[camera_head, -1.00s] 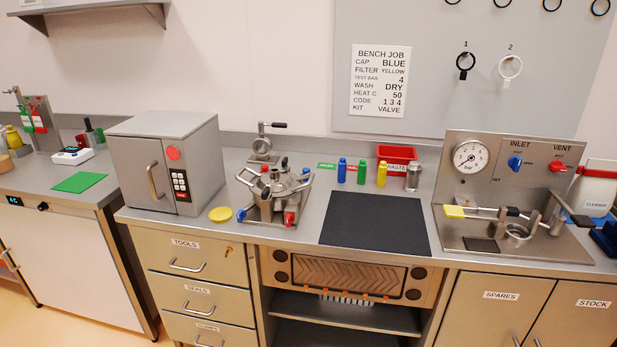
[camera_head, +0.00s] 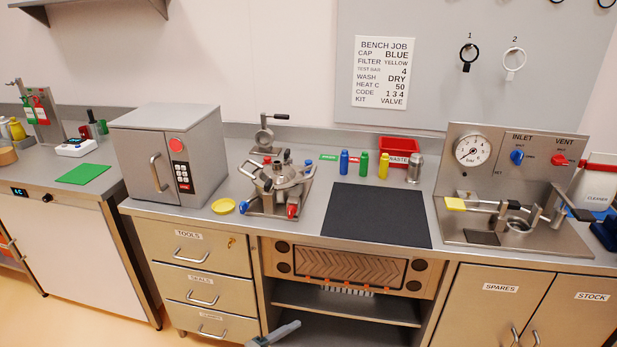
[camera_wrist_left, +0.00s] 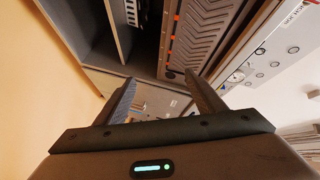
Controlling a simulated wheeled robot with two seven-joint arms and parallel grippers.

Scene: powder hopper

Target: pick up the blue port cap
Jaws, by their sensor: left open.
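A small upright blue cylinder (camera_head: 343,162) stands at the back of the bench, left of a green one (camera_head: 362,163) and a yellow one (camera_head: 384,166). It is the likeliest blue port cap, but its shape is too small to be sure. Blue also shows on the metal hopper fitting (camera_head: 273,187). My left gripper (camera_wrist_left: 164,95) is open and empty in the left wrist view, below bench height, facing the open shelves and the vented panel. A grey part of my left arm or gripper shows at the bottom of the head view, well below the blue cylinder. My right gripper is out of view.
A black mat (camera_head: 376,214) lies in front of the cylinders and is bare. A red bin (camera_head: 399,147) and a metal cylinder (camera_head: 415,168) stand right of them. The grey oven (camera_head: 170,160) is at left, the gauge panel (camera_head: 513,160) at right. The bench front edge lies above my gripper.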

